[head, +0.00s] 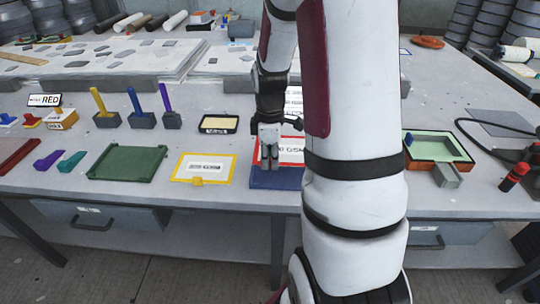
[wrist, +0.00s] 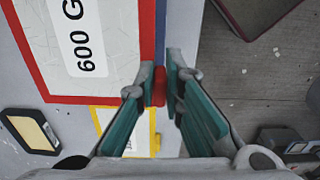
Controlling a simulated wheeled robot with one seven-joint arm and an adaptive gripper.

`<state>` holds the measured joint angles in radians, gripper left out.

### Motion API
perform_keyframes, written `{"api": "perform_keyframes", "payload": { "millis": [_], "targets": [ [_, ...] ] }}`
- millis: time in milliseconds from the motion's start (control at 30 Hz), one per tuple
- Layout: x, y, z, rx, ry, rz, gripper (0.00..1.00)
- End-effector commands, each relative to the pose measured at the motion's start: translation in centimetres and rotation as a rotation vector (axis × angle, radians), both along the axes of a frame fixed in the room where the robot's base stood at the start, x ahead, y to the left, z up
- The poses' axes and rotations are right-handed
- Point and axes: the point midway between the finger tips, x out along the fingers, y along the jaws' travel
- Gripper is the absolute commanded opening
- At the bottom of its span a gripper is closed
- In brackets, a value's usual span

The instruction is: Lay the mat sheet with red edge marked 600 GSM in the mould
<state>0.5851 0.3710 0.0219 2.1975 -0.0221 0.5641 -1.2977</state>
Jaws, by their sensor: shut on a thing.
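The mat sheet with red edge (head: 292,158) is at the table's front, partly hidden behind my arm. In the wrist view its white face (wrist: 112,80) reads "600 G", with the rest cut off. My gripper (head: 269,166) is at its near edge. In the wrist view my gripper (wrist: 162,78) is shut on the sheet's small red tab (wrist: 159,88). A blue flat piece (head: 275,180) shows below the sheet's front edge. I cannot tell whether the sheet is clear of it. A tray-like mould with an orange rim and pale green inside (head: 440,146) sits to the right.
A yellow-edged sheet (head: 205,167) and a green tray (head: 127,163) lie to the left. A black-framed tray with cream inside (head: 219,124) is behind. A grey block (head: 447,175) and a red-and-black tool (head: 514,176) are at right. My arm hides the middle.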

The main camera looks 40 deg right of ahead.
Motion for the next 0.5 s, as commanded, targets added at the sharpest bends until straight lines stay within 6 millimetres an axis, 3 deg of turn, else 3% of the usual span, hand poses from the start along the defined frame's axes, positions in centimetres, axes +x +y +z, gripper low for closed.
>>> {"api": "perform_keyframes", "payload": {
  "millis": [500],
  "targets": [
    [0.1,0.0,-4.7,0.001,0.001,-0.001,0.00]
  ]
}}
